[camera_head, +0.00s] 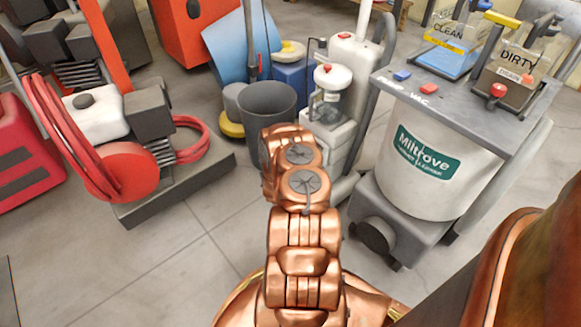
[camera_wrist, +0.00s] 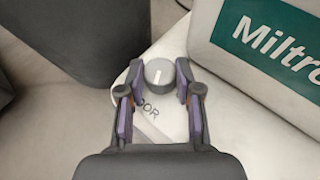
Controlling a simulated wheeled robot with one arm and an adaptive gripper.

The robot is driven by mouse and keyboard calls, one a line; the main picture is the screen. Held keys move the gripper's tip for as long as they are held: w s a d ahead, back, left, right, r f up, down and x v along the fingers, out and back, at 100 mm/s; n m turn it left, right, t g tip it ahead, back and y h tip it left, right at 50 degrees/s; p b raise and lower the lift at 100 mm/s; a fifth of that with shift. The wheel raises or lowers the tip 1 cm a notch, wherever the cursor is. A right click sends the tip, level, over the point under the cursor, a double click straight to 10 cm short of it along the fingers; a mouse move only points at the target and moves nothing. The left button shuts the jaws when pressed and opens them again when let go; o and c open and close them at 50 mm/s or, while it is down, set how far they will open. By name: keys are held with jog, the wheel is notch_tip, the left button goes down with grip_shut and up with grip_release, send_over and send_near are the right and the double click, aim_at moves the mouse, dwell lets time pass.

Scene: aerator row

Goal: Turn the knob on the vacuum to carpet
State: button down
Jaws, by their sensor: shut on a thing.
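The vacuum seems to be the white upright machine (camera_head: 347,62) left of the Miltrove tank; my arm hides part of it in the head view. In the wrist view its knob (camera_wrist: 158,72) is small, round and grey, with a white pointer line standing nearly upright in the picture. It sits on a pale panel (camera_wrist: 172,118) with the partly hidden letters "OOR" just below it. My gripper (camera_wrist: 159,74) is shut on the knob, one finger on each side. The carpet mark cannot be made out. The gripper is hidden in the head view.
The Miltrove wet vac (camera_head: 440,150) stands close on the right, with clean and dirty tanks on top. A dark grey bucket (camera_head: 267,105) is close on the left. A red-and-grey machine with a hose reel (camera_head: 120,170) stands further left. The floor at front left is clear.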

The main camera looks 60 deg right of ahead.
jog(key=shift+s+d+f+n+t+y+b, duration=0.15)
jog(key=shift+n+t+y+b, duration=0.4)
jog(key=shift+b, duration=1.4)
jog(key=shift+s+d+f+n+t+y+b, duration=0.15)
jog(key=shift+n+t+b, duration=0.7)
jog(key=shift+b, duration=1.05)
jog(key=b, duration=0.2)
jog(key=shift+a+r+n+t+y+b, duration=0.1)
jog(key=shift+n+t+y+b, duration=0.2)
jog(key=shift+t, duration=0.1)
jog(key=shift+w+r+n+y+b, duration=0.1)
jog(key=shift+r+n+y+b, duration=0.2)
jog(key=shift+b, duration=0.3)
jog(key=c, duration=0.8)
grip_release()
jog(key=shift+f, duration=0.1)
jog(key=shift+a, duration=0.1)
